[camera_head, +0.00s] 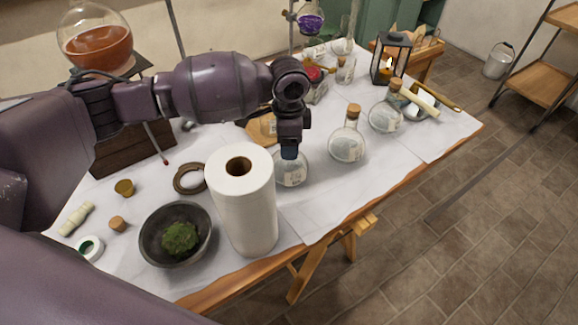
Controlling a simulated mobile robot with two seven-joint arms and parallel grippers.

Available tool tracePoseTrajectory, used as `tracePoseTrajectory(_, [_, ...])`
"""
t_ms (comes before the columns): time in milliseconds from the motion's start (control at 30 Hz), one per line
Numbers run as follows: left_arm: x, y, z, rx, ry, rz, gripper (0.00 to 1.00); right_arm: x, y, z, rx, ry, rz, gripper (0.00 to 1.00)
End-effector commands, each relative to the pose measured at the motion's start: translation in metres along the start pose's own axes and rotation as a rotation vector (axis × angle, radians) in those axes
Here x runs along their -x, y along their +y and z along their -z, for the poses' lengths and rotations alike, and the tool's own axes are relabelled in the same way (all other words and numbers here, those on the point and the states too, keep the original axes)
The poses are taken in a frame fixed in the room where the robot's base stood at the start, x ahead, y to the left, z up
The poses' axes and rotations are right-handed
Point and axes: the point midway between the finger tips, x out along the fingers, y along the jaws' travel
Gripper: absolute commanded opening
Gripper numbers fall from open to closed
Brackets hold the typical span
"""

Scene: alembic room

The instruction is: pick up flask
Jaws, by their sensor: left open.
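My left gripper (289,150) comes in from the left and points down over a round glass flask (292,172) with a label. The gripper hides this flask's neck, and the paper roll covers part of its left side. The gripper is open; whether its fingers are around the neck or just above it cannot be told. A second round flask (346,147) with a cork stands to the right, and a third corked one (384,118) stands farther right. My right gripper is not in view.
A tall paper roll (244,210) stands close in front of the gripper. A dark bowl (152,240) with moss, a large flask of orange liquid (97,48), a lantern (390,58) and a purple-filled flask (310,22) stand around. The table's (345,190) front right is clear.

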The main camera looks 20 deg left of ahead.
Motion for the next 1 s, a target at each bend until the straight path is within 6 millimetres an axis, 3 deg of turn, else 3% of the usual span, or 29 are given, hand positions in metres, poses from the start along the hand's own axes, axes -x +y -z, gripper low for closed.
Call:
tracePoseTrajectory(267, [-0.0025, -0.0004, 0.0001, 0.000, 0.001, 0.002, 0.63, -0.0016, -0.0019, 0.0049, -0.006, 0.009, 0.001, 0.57])
tracePoseTrajectory(667, [-0.0025, -0.0004, 0.0000, 0.000, 0.001, 0.001, 0.02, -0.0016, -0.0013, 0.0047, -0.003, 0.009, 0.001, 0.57])
tracePoseTrajectory(1000, [-0.0018, -0.0007, 0.0001, 0.000, 0.001, 0.002, 0.00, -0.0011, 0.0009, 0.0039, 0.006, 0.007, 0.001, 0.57])
